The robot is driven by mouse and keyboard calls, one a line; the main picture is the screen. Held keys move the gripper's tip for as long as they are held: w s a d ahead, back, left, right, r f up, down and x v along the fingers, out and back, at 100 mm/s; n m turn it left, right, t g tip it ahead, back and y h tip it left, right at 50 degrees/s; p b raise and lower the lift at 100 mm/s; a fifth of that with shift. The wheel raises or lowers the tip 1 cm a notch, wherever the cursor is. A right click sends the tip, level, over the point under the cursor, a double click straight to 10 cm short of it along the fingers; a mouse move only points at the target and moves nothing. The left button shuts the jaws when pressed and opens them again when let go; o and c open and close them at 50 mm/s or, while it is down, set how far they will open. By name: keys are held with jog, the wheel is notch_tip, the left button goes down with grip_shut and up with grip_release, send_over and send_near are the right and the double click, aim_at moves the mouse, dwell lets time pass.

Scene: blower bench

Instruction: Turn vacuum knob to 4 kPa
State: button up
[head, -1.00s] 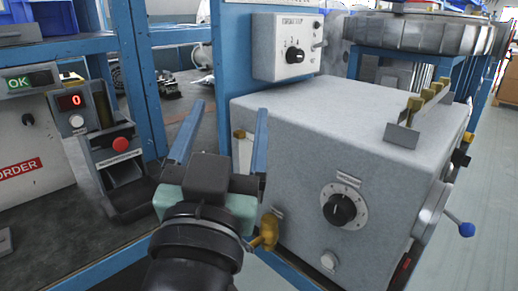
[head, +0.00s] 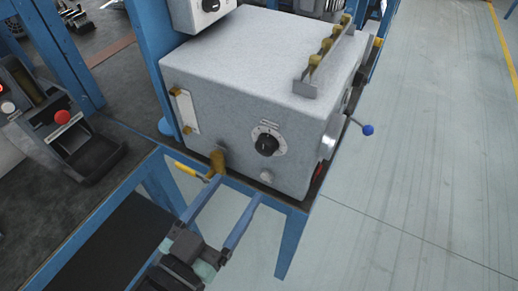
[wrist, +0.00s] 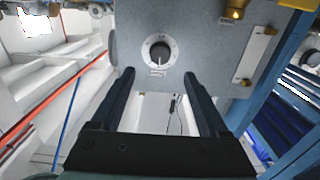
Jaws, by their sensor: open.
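A black knob (head: 266,144) with a pale round dial sits on the front face of the grey box (head: 220,120). The same knob shows in the wrist view (wrist: 160,53), with its dial and label. The label is too small to read, so I cannot tell for sure that it is the vacuum knob. My gripper (head: 236,188) is open and empty, in front of and below the knob in the head view. In the wrist view my gripper's fingertips (wrist: 158,74) lie apart, either side of the dial's lower part, not visibly touching it.
A second box with a black knob (head: 210,5) is cut off at the top. A brass fitting and yellow handle (head: 190,171) are left of my fingers. A blue-tipped lever (head: 368,130) sticks out right. The blue bench frame (head: 292,240) runs below. Floor at right is clear.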

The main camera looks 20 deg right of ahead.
aim_at(263, 151)
jog(key=p+x, duration=0.1)
jog(key=x, duration=0.8)
jog(key=shift+w+d, duration=0.25)
jog(key=shift+c, duration=0.3)
grip_shut()
